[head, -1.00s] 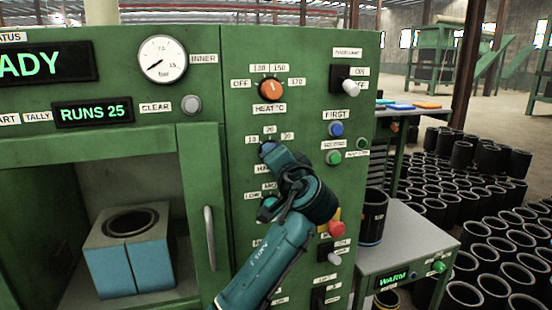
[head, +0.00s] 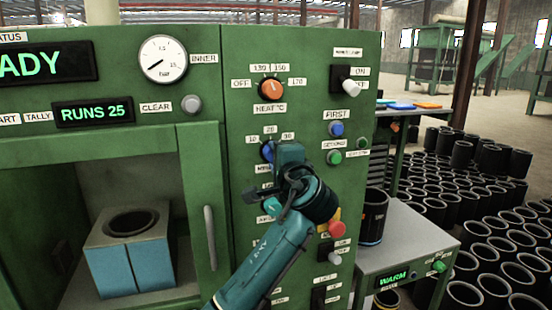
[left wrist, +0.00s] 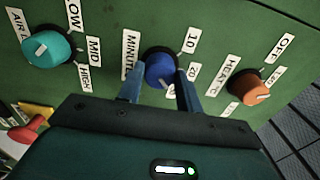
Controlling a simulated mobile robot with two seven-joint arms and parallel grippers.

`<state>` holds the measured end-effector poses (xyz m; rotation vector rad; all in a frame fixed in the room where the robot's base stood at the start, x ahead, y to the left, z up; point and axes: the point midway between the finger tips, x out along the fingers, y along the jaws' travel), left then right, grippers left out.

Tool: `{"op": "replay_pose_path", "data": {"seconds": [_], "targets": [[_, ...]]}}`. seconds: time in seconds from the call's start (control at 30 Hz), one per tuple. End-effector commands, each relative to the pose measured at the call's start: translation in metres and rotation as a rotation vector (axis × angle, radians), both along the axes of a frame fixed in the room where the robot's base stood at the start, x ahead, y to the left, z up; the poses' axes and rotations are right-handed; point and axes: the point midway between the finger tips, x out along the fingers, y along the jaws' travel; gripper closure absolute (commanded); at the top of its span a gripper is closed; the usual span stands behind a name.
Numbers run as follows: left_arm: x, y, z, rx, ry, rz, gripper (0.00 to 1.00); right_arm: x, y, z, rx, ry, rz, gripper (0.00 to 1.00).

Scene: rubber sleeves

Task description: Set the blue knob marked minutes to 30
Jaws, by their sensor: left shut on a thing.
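The blue minutes knob (head: 266,151) is on the green panel, below the labels 10, 20 and 30. My left gripper (left wrist: 160,82) is shut on it, one finger on each side of the knob in the left wrist view (left wrist: 159,64). In the head view the left gripper (head: 280,155) hides most of the knob. My right gripper is in neither view.
The orange heat knob (head: 271,89) is above, and the teal air knob (left wrist: 48,47) is on the other side. A red button (head: 336,229), a blue button (head: 336,129) and a green button (head: 333,158) are to the right. A door handle (head: 210,238) is at the left.

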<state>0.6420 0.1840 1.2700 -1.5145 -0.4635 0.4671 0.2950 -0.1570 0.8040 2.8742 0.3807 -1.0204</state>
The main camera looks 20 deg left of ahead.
Motion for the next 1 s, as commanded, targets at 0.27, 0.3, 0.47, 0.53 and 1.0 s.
{"op": "replay_pose_path", "data": {"seconds": [0.27,0.3,0.47,0.53,1.0], "targets": [[0.0,-0.0001,-0.0013,0.01,0.009,0.0,0.88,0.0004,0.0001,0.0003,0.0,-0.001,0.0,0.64],[0.0,-0.0002,-0.0013,0.01,0.009,0.0,0.88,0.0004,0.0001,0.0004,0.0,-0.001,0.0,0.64],[0.0,-0.0002,-0.0013,0.01,0.009,0.0,0.62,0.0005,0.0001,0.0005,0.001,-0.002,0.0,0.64],[0.0001,-0.0002,-0.0012,0.009,0.008,0.0,0.57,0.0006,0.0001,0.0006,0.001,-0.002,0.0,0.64],[-0.0025,-0.0023,-0.0009,0.007,0.005,-0.001,0.43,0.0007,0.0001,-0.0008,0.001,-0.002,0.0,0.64]]}}
